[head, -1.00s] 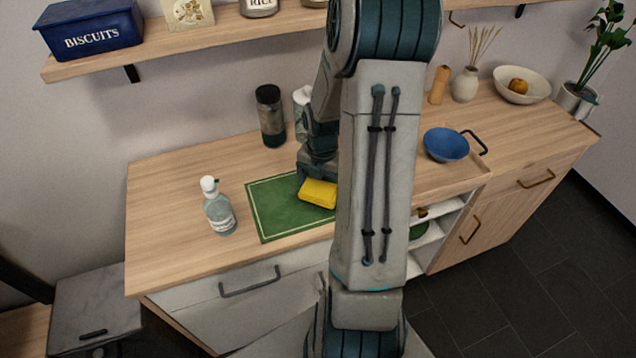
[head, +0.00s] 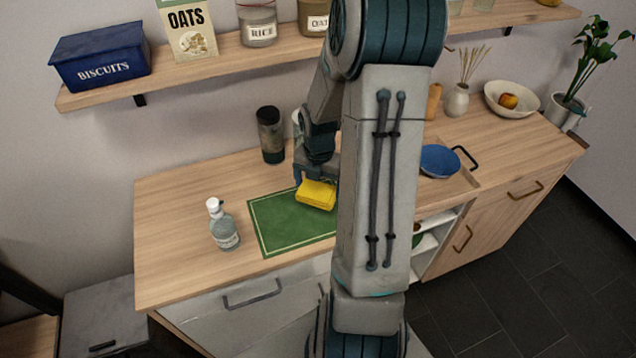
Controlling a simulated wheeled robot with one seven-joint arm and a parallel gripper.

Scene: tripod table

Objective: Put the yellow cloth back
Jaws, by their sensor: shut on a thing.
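The yellow cloth (head: 316,195) is a small folded block over the green mat (head: 283,233) on the wooden counter. My gripper (head: 312,181) is above it, pointing down, and is shut on the cloth. The cloth's lower edge seems slightly above the mat, with a dark shadow under it. My arm hides the mat's right side and part of the counter behind it.
A soap bottle (head: 223,226) stands left of the mat and a dark jar (head: 270,135) behind it. A shelf (head: 200,70) with a biscuit tin (head: 101,56) runs above. The counter's left end is clear.

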